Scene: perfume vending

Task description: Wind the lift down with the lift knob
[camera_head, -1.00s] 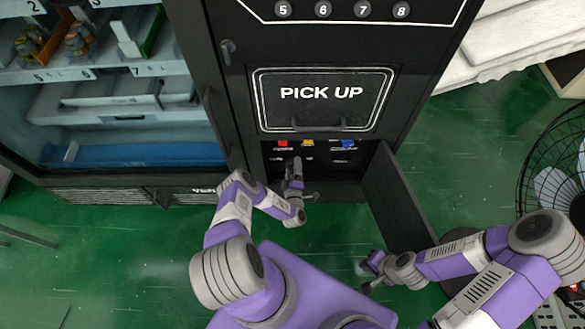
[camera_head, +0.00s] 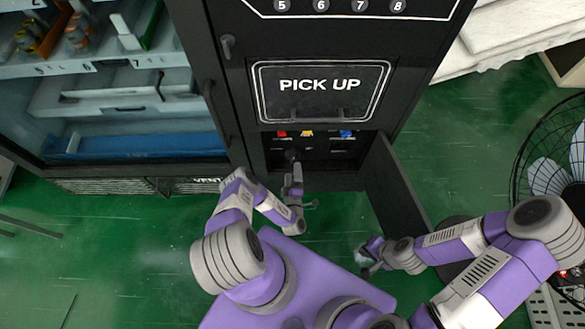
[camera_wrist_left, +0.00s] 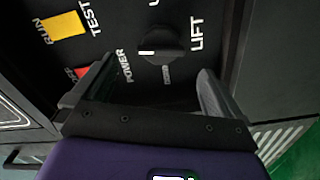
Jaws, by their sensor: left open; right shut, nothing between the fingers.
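The lift knob (camera_wrist_left: 160,45) is a round black knob with a white mark, beside the word LIFT on the dark panel in the left wrist view. My left gripper (camera_wrist_left: 155,85) is open. Its two fingers point toward the panel, with the knob ahead of the gap between them and no grip on it. In the head view my left gripper (camera_head: 293,168) reaches into the open lower compartment of the black machine and hides part of the panel. My right gripper (camera_head: 369,256) is shut and empty, low over the green floor, right of the left gripper and away from the panel.
A yellow switch (camera_wrist_left: 64,24) marked RUN and TEST and a red one (camera_wrist_left: 83,73) share the panel. The open compartment door (camera_head: 395,185) stands between the compartment and my right arm. The PICK UP flap (camera_head: 320,92) is above. A wire fan (camera_head: 555,165) stands at right.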

